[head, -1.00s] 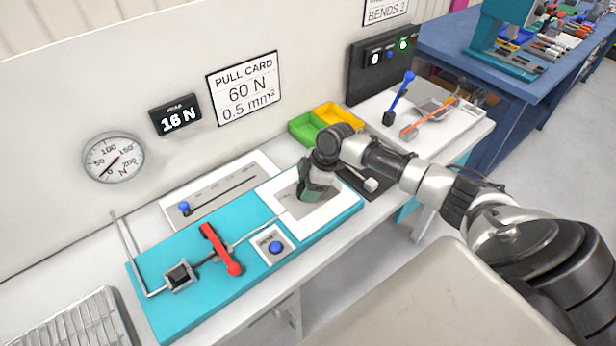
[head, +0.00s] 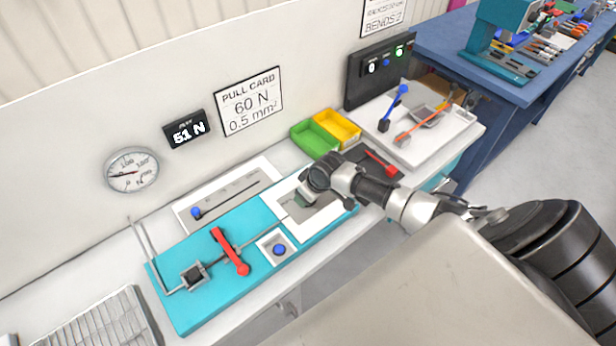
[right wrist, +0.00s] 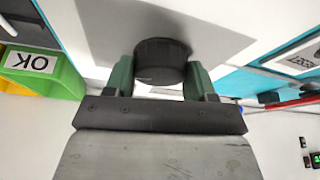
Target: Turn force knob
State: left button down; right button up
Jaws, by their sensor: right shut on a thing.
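The force knob (right wrist: 160,62) is a dark round ribbed knob on a grey panel in a white frame, seen in the right wrist view. My right gripper (right wrist: 160,82) has its green fingers on both sides of it, shut on it. In the head view my right gripper (head: 304,199) is over the white-framed panel (head: 322,222) at the right end of the teal fixture, and hides the knob. The force display (head: 187,129) reads 51 N. The round gauge (head: 132,171) hangs left of it. The pull card (head: 249,101) says 60 N, 0.5 mm². My left gripper is out of view.
On the teal base (head: 210,300) are a red lever (head: 230,252) and a blue button (head: 279,249). A slider with a blue knob (head: 196,213) lies behind. Green (head: 315,140) and yellow (head: 338,126) bins and a red-handled tool (head: 380,163) are near my right wrist.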

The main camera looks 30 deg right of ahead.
jog(key=shift+m, duration=0.5)
jog(key=o, duration=0.9)
jog(key=b+v, duration=0.1)
jog(key=v, duration=0.9)
jog(key=shift+s+r, duration=0.2)
jog(key=shift+r, duration=0.15)
